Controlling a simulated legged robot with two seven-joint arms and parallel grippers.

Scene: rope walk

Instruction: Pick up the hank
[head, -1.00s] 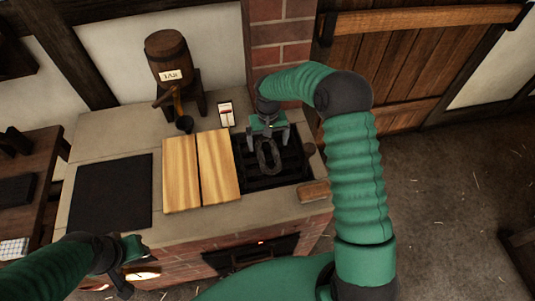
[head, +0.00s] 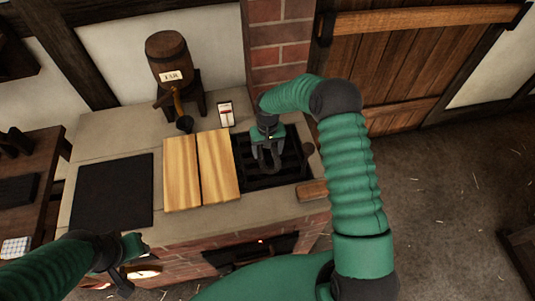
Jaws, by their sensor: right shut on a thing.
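The hank (head: 266,166) is a dark grey loop over the black grate (head: 287,179) set into the stone bench top. My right gripper (head: 267,154) reaches down from above and is shut on the hank, its fingers on both sides of it. Part of the hank is hidden by the fingers; whether it still touches the grate I cannot tell. My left gripper (head: 134,264) is at the lower left in front of the bench, open and empty.
Two pale wooden boards (head: 182,174) lie left of the grate, with a black plate (head: 112,192) further left. A tar barrel (head: 168,55) on a stand, with a dark ladle (head: 184,124) below, stands behind. A small wooden block (head: 312,190) lies right of the grate.

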